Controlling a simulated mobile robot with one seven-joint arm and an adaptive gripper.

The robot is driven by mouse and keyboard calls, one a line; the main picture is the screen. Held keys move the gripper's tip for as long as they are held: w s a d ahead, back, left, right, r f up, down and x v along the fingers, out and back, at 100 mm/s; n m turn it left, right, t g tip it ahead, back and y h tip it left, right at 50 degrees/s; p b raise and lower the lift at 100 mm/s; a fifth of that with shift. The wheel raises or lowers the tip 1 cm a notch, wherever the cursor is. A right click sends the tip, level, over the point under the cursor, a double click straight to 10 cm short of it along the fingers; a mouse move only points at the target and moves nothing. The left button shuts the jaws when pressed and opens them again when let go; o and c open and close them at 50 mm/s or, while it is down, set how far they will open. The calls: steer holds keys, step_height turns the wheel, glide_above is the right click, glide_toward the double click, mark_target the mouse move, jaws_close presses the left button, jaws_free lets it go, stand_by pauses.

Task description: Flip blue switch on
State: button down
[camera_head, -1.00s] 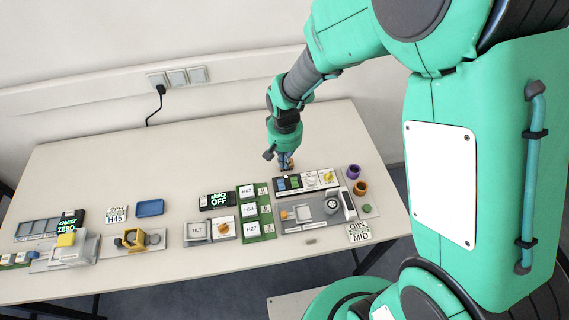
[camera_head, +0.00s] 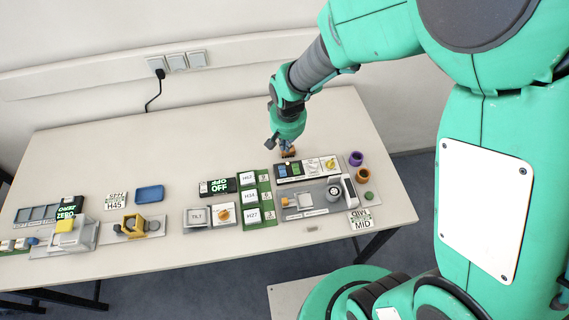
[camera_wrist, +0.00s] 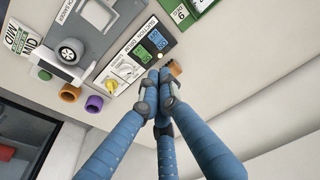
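The blue switch (camera_head: 282,171) is on the dark left part of a control panel (camera_head: 318,177), beside a green switch (camera_head: 296,169). In the wrist view the blue switch (camera_wrist: 158,40) and green switch (camera_wrist: 141,55) lie just beyond my fingertips. My gripper (camera_head: 288,148) is above the table just behind the panel's back edge. In the wrist view its blue fingers (camera_wrist: 158,84) are together at the tips, with nothing visible between them. They appear apart from the blue switch. The exact height above the table is unclear.
A small orange-brown thing (camera_wrist: 175,67) sits beside the fingertips. A yellow knob (camera_head: 330,163) is on the panel's right end. Purple (camera_head: 356,158) and orange (camera_head: 362,174) rings stand to the right. Label cards (camera_head: 248,195) lie left. The table behind is clear.

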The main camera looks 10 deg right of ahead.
mark_target(284, 166)
stand_by(0.4)
steer(key=f+b, duration=0.1)
steer(key=f, duration=0.3)
steer(key=w+f+b, duration=0.1)
steer(key=f, duration=0.4)
steer(key=w+f+b, duration=0.1)
steer(key=f, duration=0.3)
steer(key=shift+w+f, duration=0.25)
steer(key=shift+f, duration=0.15)
steer(key=shift+w+p, duration=0.1)
steer(key=shift+p, duration=0.45)
steer(key=shift+w+f+g+p, duration=0.2)
steer(key=shift+f+g+p, duration=0.1)
steer(key=shift+g+p, duration=0.5)
steer(key=shift+f, duration=0.15)
